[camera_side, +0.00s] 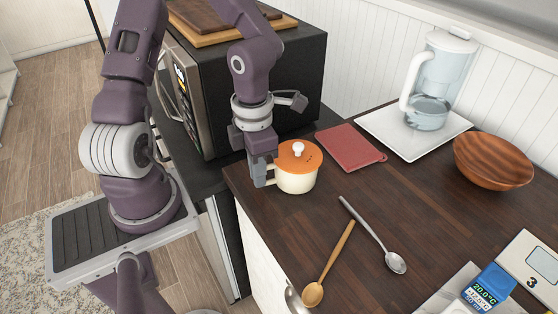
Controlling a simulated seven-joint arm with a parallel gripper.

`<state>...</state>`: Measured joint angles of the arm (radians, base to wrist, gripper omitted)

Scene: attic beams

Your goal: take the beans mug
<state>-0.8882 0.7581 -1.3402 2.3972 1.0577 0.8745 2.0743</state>
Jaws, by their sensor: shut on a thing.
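A cream mug (297,181) with an orange lid and a pale knob stands upright on the dark wooden counter, near its left edge. Its handle points left. I see no beans; the lid covers the inside. My gripper (262,179) is at the left side of the mug, pointing down, with its fingers shut on the handle. The fingers hide part of the handle. The mug's base looks to be on or very close to the counter.
A black microwave (270,85) stands close behind my gripper. A red board (350,146), white tray (376,122) with a pitcher (440,75), and wooden bowl (493,160) are to the right. A metal spoon (375,238) and wooden spoon (328,266) lie in front.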

